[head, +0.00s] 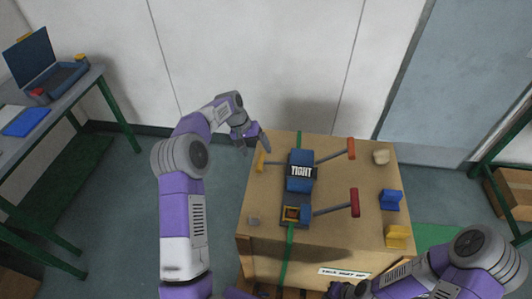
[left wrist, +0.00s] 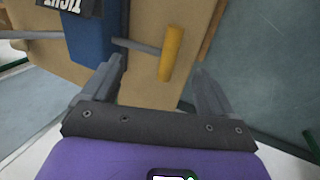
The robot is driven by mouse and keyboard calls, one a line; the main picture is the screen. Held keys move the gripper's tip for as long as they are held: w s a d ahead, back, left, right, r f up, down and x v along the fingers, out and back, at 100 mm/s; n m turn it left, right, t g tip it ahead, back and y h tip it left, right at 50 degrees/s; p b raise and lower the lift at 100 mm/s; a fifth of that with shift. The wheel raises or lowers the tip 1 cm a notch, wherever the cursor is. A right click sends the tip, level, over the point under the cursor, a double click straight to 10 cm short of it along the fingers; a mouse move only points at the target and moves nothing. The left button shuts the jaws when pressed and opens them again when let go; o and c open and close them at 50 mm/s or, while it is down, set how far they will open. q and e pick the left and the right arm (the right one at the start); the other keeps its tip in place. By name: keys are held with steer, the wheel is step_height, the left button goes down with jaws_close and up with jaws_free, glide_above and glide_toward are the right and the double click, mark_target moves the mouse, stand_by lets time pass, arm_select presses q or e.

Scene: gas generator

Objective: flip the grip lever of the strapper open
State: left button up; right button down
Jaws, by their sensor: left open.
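The blue strapper (head: 299,183) lies on top of a cardboard box, with a black "TIGHT" label on it. Its levers end in a yellow grip (head: 260,161) at left, an orange-red grip (head: 351,148) at upper right and a red grip (head: 355,202) at lower right. Which one is the grip lever is not labelled. My left gripper (head: 256,149) is open and empty beside the yellow grip. In the left wrist view the yellow grip (left wrist: 171,54) appears between the open fingertips (left wrist: 160,67), with no clear contact. My right gripper (head: 345,290) is only partly seen at the bottom edge.
A green strap (head: 285,265) runs over the box (head: 260,215). A beige lump (head: 381,157), a blue block (head: 391,200) and a yellow block (head: 398,236) sit along its right side. A wall is behind.

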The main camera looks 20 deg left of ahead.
mark_target(262, 163)
arm_select(q)
steer(key=b+x, duration=0.1)
steer(key=x, duration=0.5)
steer(key=shift+d+f, duration=0.2)
steer(key=shift+f, duration=0.2)
